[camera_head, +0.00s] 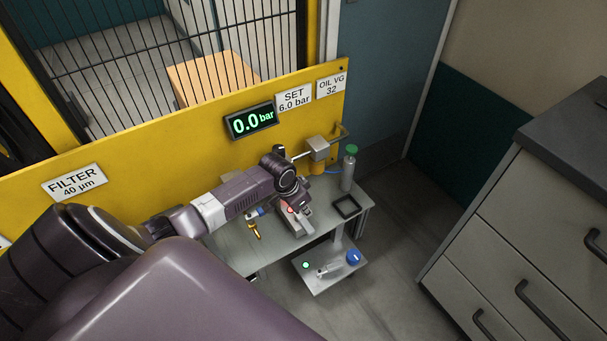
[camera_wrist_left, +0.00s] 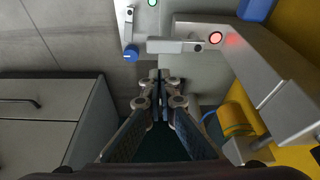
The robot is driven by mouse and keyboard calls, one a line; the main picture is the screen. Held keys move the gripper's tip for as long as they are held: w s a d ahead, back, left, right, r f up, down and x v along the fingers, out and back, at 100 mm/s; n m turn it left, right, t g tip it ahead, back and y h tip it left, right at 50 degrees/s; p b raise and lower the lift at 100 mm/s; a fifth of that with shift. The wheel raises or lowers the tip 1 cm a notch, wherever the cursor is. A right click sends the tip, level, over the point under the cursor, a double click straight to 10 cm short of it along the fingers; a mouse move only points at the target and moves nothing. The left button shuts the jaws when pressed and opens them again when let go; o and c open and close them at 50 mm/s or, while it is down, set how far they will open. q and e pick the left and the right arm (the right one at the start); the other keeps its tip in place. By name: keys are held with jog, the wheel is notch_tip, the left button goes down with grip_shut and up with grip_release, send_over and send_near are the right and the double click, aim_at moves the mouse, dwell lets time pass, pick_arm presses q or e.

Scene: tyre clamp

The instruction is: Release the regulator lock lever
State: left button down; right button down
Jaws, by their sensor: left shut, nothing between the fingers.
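My left gripper (camera_head: 304,212) points down over the small bench under the yellow panel. In the left wrist view its fingers (camera_wrist_left: 160,78) are closed together with nothing between them. Just beyond the tips is a grey lever bar (camera_wrist_left: 176,46) with a red light (camera_wrist_left: 215,38) at its right end. The fingertips look close to it; contact cannot be told. Neither lever is labelled as the regulator lock. My right gripper is not in view.
A display (camera_head: 251,122) on the yellow panel reads 0.0 bar. A green-capped bottle (camera_head: 348,172) and a black square frame (camera_head: 347,206) stand at the bench's right. A lower plate (camera_head: 318,286) sits in front. Grey drawers (camera_head: 530,250) stand at right.

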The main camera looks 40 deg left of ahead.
pick_arm(q)
jog(key=shift+v, duration=1.4)
